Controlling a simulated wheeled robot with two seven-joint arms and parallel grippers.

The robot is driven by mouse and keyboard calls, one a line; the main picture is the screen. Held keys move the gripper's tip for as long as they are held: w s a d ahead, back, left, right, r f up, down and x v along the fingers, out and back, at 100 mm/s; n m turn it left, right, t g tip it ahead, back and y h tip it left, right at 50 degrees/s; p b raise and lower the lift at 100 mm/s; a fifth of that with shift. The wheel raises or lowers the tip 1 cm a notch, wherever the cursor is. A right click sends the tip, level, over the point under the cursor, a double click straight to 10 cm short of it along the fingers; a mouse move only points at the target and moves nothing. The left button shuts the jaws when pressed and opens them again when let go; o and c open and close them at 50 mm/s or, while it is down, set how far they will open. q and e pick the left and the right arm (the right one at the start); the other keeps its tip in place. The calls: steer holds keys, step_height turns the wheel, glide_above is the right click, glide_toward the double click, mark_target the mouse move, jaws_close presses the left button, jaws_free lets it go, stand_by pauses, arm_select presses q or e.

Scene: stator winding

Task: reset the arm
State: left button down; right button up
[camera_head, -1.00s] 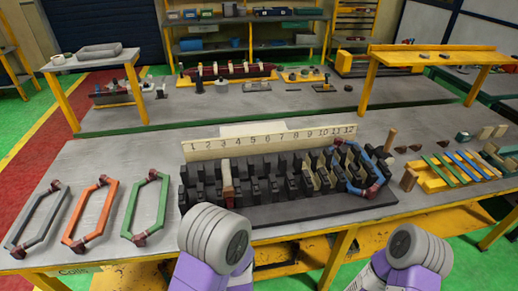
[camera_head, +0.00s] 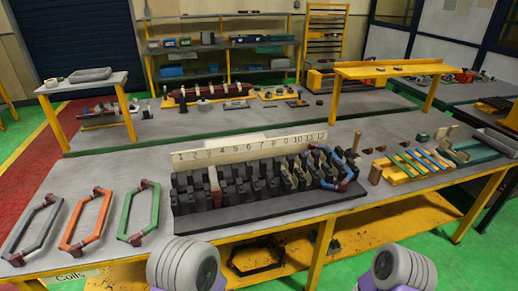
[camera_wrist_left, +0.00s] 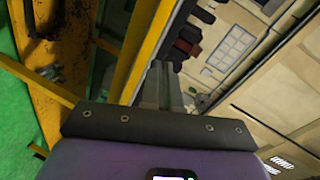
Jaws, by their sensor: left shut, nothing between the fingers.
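My left gripper (camera_wrist_left: 160,85) shows in the left wrist view, with its grey fingers together and nothing between them. It points past a yellow table frame (camera_wrist_left: 148,40). Neither gripper shows in the head view; only my grey and purple arm links show at its bottom edge. The dark slotted stator block (camera_head: 265,205) stands on the table, behind it a board numbered 1 to 12 (camera_head: 250,150). A blue coil (camera_head: 343,164) sits at its right end. A grey coil (camera_head: 35,230), an orange coil (camera_head: 87,218) and a green coil (camera_head: 138,210) lie at left.
A yellow rack with green and blue strips (camera_head: 415,160) stands on the table's right. A wooden peg (camera_head: 357,142) stands near the block's right end. A second table (camera_head: 250,115) with parts lies behind. Bare tabletop (camera_head: 110,165) shows behind the coils.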

arm_select(q)
steer(key=s+f+n+g+h, duration=0.2)
steer(key=s+f+n+g, duration=0.15)
steer(key=f, duration=0.35)
steer(key=s+f+n+g+h, duration=0.2)
steer(key=s+f+n+g, duration=0.15)
steer(key=f, duration=0.35)
steer(key=s+d+f+n+g+h, duration=0.2)
steer(key=s+f+n+g, duration=0.3)
steer(key=s, duration=0.5)
steer(key=n+g+h, duration=0.1)
steer(key=n+g, duration=0.1)
steer(key=shift+s+d+n+h, duration=0.25)
steer(key=shift+s+n+h, duration=0.05)
steer(key=shift+s+n, duration=0.1)
